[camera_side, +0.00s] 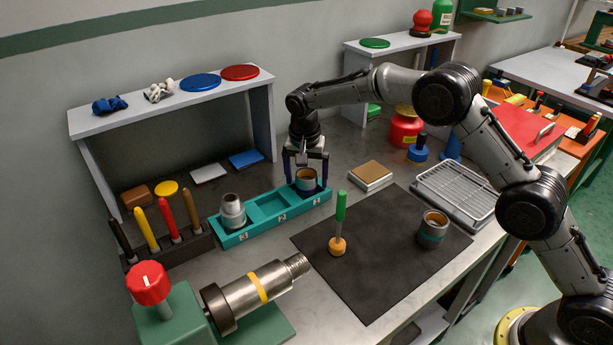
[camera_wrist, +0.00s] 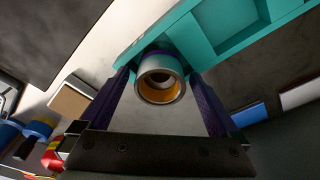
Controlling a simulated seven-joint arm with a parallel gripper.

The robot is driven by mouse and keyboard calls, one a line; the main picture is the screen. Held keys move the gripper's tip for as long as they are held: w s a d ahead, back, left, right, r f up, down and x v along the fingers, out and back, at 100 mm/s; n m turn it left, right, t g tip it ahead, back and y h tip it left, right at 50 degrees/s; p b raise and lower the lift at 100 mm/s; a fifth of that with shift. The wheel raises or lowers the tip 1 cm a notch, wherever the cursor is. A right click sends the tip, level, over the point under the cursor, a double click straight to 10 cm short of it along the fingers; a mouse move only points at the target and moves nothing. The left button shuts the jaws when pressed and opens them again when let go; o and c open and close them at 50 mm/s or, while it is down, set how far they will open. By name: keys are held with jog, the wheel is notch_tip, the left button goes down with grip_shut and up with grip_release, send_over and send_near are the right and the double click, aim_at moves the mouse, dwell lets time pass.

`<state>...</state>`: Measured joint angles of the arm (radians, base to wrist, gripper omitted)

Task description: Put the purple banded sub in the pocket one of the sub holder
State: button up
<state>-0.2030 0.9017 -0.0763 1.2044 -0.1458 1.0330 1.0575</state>
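The purple banded sub (camera_side: 306,182) is a short metal ring with an orange-brown bore and a dark purple band low down. It stands upright at the right end pocket of the teal sub holder (camera_side: 263,232), whose front shows number labels, too small to read surely. My gripper (camera_side: 306,180) points down with one finger on each side of this sub. In the wrist view the sub's open end (camera_wrist: 161,88) faces the camera between the purple fingers (camera_wrist: 163,78). The fingertips come very close to its sides; whether they touch is unclear. The sub's base is hidden.
A grey sub (camera_side: 232,210) stands in the holder's left pocket; the middle pocket is empty. A teal banded sub (camera_side: 433,229) and a green-handled tool (camera_side: 339,220) stand on the black mat (camera_side: 370,270). A rack of handles (camera_side: 168,245) and a shelf (camera_side: 180,95) flank the holder.

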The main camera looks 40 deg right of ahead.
aim_at(306, 187)
jog(key=shift+r, duration=0.1)
notch_tip(306, 187, up, 12)
jog(key=s+a, duration=0.1)
jog(key=shift+s+a, duration=0.15)
jog(key=shift+r, duration=0.1)
jog(key=s+d+r+n+t, duration=0.1)
jog(key=s+d+r, duration=0.25)
jog(key=s, duration=0.25)
jog(key=s+d+r+n+y, duration=0.1)
jog(key=s+d+r+n, duration=0.1)
jog(key=s+r, duration=0.4)
jog(key=s+d+r+n+t, duration=0.1)
jog(key=s+d+r, duration=0.15)
jog(key=s, duration=0.45)
jog(key=s+d+f+n+t, duration=0.1)
jog(key=s+f+n, duration=0.1)
jog(key=s, duration=0.9)
jog(key=s+d+f+n+t, duration=0.1)
jog(key=s+f+n, duration=0.2)
jog(key=s, duration=0.7)
notch_tip(306, 187, down, 2)
jog(key=shift+s+d, duration=0.25)
jog(key=shift+s, duration=0.15)
